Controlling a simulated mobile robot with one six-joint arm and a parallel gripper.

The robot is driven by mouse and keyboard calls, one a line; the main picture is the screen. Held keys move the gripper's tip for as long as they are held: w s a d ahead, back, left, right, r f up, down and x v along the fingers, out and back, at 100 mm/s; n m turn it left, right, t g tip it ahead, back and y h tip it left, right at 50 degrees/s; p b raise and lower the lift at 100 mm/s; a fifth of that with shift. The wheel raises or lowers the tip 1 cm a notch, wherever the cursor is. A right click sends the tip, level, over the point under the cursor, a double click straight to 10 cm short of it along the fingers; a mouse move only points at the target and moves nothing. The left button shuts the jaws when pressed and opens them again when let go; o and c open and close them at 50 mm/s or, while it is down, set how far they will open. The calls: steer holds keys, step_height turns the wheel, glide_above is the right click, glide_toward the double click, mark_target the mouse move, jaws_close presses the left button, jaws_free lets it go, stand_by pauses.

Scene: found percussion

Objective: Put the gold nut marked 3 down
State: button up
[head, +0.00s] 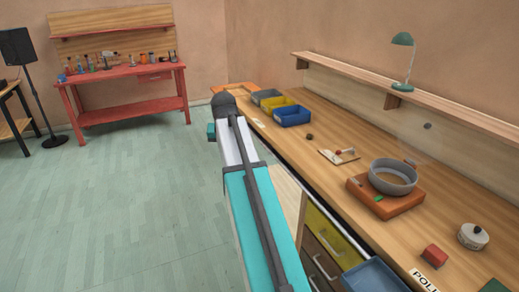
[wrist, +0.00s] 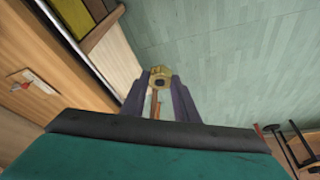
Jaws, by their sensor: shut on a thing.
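My gripper (wrist: 160,86) is shut on a gold nut (wrist: 160,72) with a dark hole, held at the fingertips in the wrist view. A thin orange-brown strip shows between the fingers behind it. I cannot read a number on the nut. Green floor (wrist: 220,60) lies beyond the nut in that view, with the workbench to the left. In the head view my arm hides the nut and fingers.
The wooden workbench (head: 285,130) carries blue (head: 292,116) and yellow bins, a small board, a grey ring (head: 393,177) on an orange box, a red block (head: 434,254) and a round pot (head: 473,237). A red table (head: 125,90) stands far left. The floor between is clear.

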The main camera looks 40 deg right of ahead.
steer(key=w+a+n+t+y, duration=0.1)
steer(key=a+n, duration=0.7)
steer(key=a, duration=2.3)
steer(key=shift+f+y, duration=0.25)
steer(key=shift+y, duration=0.55)
steer(key=shift+d, duration=0.15)
